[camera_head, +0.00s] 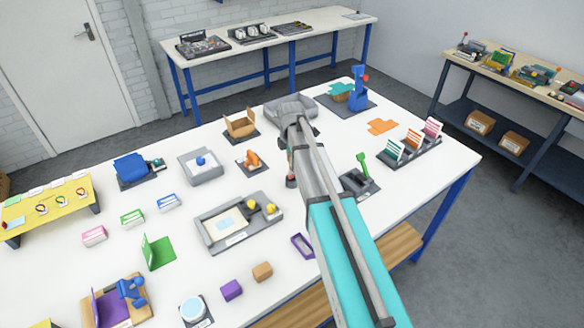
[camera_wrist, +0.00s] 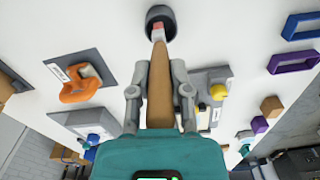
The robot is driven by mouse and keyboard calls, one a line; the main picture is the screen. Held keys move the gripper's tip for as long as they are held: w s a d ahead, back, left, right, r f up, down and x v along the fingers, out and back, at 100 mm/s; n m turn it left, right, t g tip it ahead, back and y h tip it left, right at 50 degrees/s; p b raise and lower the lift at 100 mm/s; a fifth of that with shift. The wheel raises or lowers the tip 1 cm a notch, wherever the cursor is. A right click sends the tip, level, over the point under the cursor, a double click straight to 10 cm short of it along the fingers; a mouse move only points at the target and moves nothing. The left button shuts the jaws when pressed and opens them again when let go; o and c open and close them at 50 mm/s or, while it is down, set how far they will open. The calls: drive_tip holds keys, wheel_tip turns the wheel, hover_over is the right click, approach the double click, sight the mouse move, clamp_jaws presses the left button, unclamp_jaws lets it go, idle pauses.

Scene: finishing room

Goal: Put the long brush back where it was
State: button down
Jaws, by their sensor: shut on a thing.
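My gripper (camera_head: 289,147) is over the middle of the white table, and its fingers (camera_wrist: 159,92) are shut on the long brush. In the wrist view the brush (camera_wrist: 160,85) has a tapered brown handle and a pinkish-red far end. That end overlaps a dark round cup-like thing (camera_wrist: 152,14) at the top of the picture. I cannot tell whether the end is inside it or only in front of it. In the head view a small dark and reddish piece (camera_head: 291,182) shows just below my gripper; the arm hides much of the brush.
The grey tray (camera_head: 207,241) with yellow knobs lies left of the arm. An orange item (camera_head: 250,160) on a dark pad is close left of my gripper. The green-handled item (camera_head: 362,168) stands right. A purple frame (camera_head: 302,246) lies near the front edge.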

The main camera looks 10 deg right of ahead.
sight(291, 170)
drive_tip(key=shift+f+b, duration=1.2)
drive_tip(key=shift+f, duration=0.35)
drive_tip(key=shift+f, duration=0.15)
drive_tip(key=c, duration=0.6)
unclamp_jaws()
drive_tip(key=shift+o, duration=0.2)
drive_tip(key=shift+r, duration=0.25)
wheel_tip(291, 170, up, 12)
drive_tip(key=p, duration=1.2)
drive_tip(key=shift+s, duration=0.1)
